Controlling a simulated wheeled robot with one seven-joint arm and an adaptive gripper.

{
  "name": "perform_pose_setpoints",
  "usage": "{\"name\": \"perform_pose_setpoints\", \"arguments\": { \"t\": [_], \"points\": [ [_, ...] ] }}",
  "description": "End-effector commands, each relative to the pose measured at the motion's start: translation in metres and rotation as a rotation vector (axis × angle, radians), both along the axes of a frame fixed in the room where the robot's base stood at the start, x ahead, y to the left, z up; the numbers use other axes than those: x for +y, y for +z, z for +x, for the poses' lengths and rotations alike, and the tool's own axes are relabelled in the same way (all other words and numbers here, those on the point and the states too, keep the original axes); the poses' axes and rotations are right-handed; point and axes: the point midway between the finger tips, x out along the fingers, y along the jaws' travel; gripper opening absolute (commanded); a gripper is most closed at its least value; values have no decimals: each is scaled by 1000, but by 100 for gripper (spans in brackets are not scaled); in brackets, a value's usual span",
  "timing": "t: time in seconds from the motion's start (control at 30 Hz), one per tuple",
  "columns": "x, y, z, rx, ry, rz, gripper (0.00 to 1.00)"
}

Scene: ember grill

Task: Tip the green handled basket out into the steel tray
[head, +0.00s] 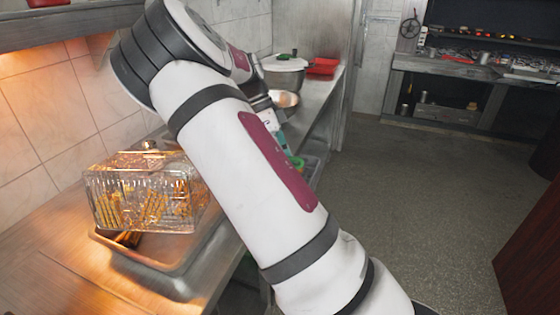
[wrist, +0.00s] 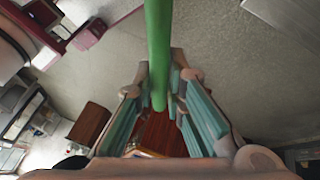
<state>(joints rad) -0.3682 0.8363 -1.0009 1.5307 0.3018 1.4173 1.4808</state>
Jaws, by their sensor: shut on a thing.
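A wire basket (head: 145,195) with golden fries showing through its mesh is at the left in the head view, over the steel tray (head: 175,280). Some brown-gold pieces show low at its underside, by the tray. I cannot tell exactly how far the basket is tilted. The green handle (wrist: 158,45) runs down between the fingers of my gripper (wrist: 172,78) in the wrist view. My gripper is shut on this handle. In the head view its teal fingers (head: 284,142) show just past my arm. My arm hides the stretch between handle and basket.
A metal counter runs along the tiled wall. A lidded pot (head: 284,74), a steel bowl (head: 284,99) and a red container (head: 322,67) stand farther along it. Open floor (head: 420,190) lies to the right, with a cluttered workbench (head: 470,72) at the back and a dark red block (head: 535,245) at the right edge.

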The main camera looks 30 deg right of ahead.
Motion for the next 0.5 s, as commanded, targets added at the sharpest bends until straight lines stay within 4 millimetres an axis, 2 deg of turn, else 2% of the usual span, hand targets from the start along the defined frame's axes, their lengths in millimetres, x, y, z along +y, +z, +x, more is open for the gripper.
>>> {"name": "perform_pose_setpoints", "arguments": {
  "t": [0.03, 0.5],
  "points": [
    [-1, -7, 3, 19, 0, 14, 0],
    [-5, -37, 8, 215, -1, 148, 0]
  ]
}}
